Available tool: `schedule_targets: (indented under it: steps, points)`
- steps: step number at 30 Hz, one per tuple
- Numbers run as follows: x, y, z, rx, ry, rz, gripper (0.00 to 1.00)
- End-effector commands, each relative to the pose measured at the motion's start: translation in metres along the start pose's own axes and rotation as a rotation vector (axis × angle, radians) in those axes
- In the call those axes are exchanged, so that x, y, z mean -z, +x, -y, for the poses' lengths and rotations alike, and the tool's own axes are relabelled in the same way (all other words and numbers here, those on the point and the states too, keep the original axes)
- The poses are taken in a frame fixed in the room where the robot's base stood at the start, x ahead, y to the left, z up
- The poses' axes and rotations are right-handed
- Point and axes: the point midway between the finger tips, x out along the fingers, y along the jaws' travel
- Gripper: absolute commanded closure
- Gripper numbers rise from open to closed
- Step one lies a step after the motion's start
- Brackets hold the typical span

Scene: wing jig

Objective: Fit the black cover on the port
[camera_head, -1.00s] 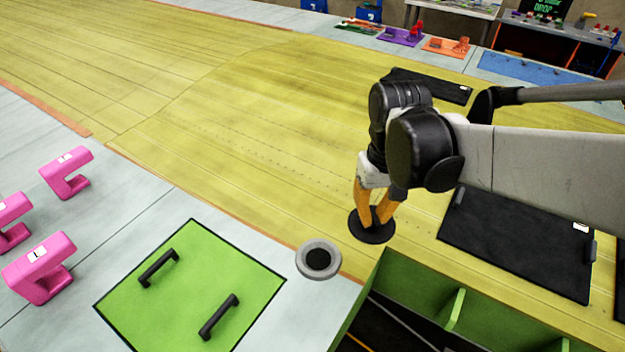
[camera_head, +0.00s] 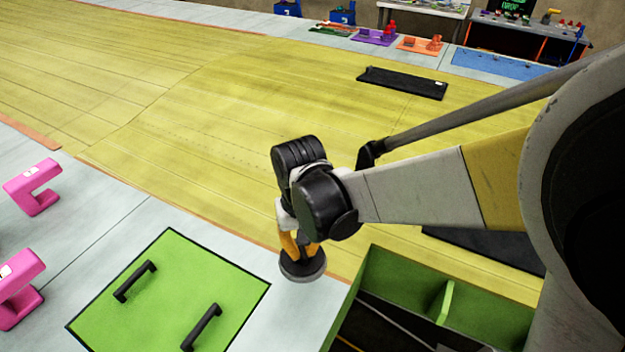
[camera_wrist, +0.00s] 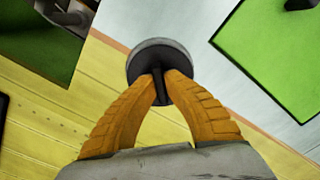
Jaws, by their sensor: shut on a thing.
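The black cover (camera_head: 303,263) is a round dark disc with an upright grip, held under my gripper (camera_head: 302,246). In the wrist view, the orange fingers of my gripper (camera_wrist: 161,77) are shut on the grip of the cover (camera_wrist: 145,68). The port is a round grey ring on the pale surface. Its rim (camera_head: 301,280) shows just below the cover in the head view, and a grey edge shows beyond the disc in the wrist view. The cover hides the port's opening. I cannot tell whether the cover touches the port or hovers slightly above it.
A green panel (camera_head: 170,285) with two black handles lies left of the port. A green open-topped bin (camera_head: 392,275) stands close on the right. Pink clamps (camera_head: 30,188) stand at far left. A black panel (camera_head: 403,83) lies on the yellow wing skin (camera_head: 220,130).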

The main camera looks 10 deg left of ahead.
Motion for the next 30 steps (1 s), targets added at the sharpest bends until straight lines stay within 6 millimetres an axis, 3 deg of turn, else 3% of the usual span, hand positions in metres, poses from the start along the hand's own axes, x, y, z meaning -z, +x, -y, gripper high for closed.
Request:
schedule_targets:
  steps: [10, 12, 23, 26, 30]
  points:
    - [0.0, 0.005, 0.0, 0.0, 0.0, 0.0, 1.0]
    - [0.0, 0.004, 0.0, 0.0, 0.0, 0.0, 0.72]
    - [0.0, 0.0, 0.0, 0.0, 0.0, 0.0, 0.72]
    - [0.0, -0.011, 0.0, 0.0, 0.0, 0.0, 0.72]
    - [0.0, -0.041, 0.0, 0.0, 0.0, 0.0, 0.72]
